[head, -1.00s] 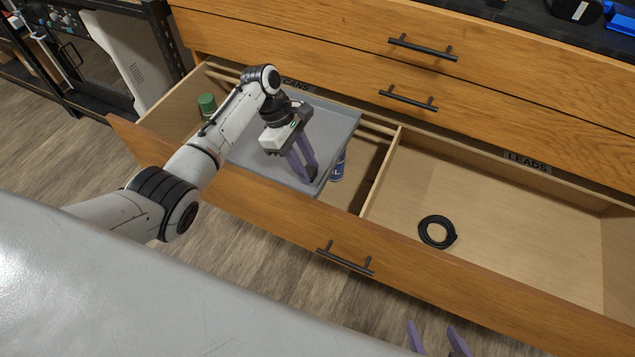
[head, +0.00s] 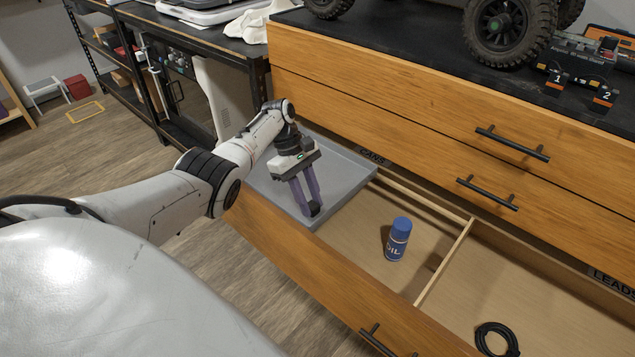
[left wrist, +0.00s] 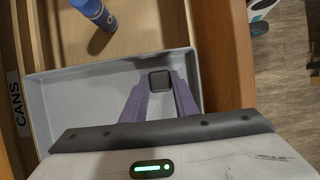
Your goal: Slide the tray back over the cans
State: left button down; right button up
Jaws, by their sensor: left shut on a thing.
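The grey tray (head: 345,182) sits at the left end of the open drawer, under the CANS label; its floor shows in the left wrist view (left wrist: 75,108). My left gripper (head: 313,209) reaches down into the tray with its purple fingers close together. It is shut on the tray near its front right part; the exact grip spot is hard to see. A blue oil can (head: 396,242) stands upright and uncovered to the right of the tray, apart from it. It also shows in the left wrist view (left wrist: 97,12). Anything under the tray is hidden. My right gripper is out of view.
A wooden divider (head: 446,262) separates the cans side from the LEADS side, where a coiled black lead (head: 496,340) lies. The drawer front (head: 335,275) runs along the near side. The cabinet (head: 400,110) with closed drawers rises behind. The drawer floor around the can is clear.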

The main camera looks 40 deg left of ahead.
pick_arm(q)
jog(key=shift+a, duration=0.4)
jog(key=c, duration=1.4)
grip_release()
jog(key=shift+d, duration=0.1)
jog(key=shift+r, duration=0.15)
jog(key=p+v, duration=0.1)
jog(key=v, duration=0.9)
jog(key=shift+s, duration=0.1)
